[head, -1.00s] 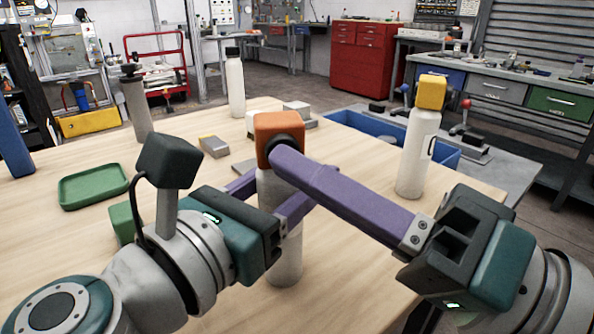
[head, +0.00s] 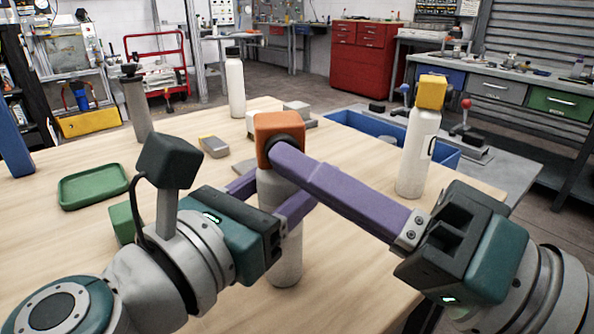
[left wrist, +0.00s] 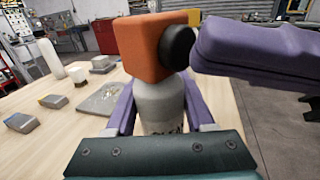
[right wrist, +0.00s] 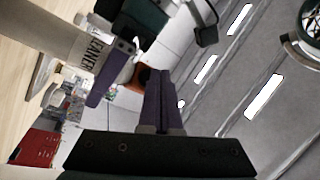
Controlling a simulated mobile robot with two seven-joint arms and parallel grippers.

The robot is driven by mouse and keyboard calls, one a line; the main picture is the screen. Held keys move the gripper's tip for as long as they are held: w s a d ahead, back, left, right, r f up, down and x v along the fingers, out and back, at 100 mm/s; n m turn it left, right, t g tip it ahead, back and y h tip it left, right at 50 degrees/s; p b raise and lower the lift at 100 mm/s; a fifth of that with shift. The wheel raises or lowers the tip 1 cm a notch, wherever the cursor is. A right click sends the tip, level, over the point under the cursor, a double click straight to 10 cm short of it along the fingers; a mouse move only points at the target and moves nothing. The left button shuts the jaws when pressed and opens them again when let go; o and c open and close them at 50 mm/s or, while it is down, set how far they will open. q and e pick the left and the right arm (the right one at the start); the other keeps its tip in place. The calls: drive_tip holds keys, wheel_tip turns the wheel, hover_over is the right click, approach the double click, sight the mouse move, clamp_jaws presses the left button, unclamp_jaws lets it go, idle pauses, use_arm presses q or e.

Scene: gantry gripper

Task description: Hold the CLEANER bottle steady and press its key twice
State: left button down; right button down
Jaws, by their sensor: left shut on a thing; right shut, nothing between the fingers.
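The CLEANER bottle (head: 286,268) stands upright on the table, pale, with an orange head (head: 279,127). Its lettering shows in the right wrist view (right wrist: 96,52). A round black key (left wrist: 179,47) sticks out of the orange head on the side facing my right gripper. My left gripper (head: 282,200) is shut around the bottle body below the head; its purple fingers flank the bottle in the left wrist view. My right gripper (head: 277,155) is shut and empty, its fingertips right at the key. I cannot tell whether they touch it.
A white bottle with a yellow head (head: 417,150) stands at the right, beside a blue bin (head: 352,122). A white black-capped bottle (head: 235,90), a grey bottle (head: 136,105), a green tray (head: 92,187), a green block (head: 122,222) and small grey blocks (head: 214,146) are also on the table.

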drive_tip(key=shift+s, duration=0.2)
drive_tip(key=s, duration=0.6)
drive_tip(key=shift+d, duration=0.45)
idle(2.2)
drive_tip(key=w, duration=0.6)
drive_tip(key=shift+a, duration=0.45)
drive_tip(key=shift+w, duration=0.1)
idle(2.1)
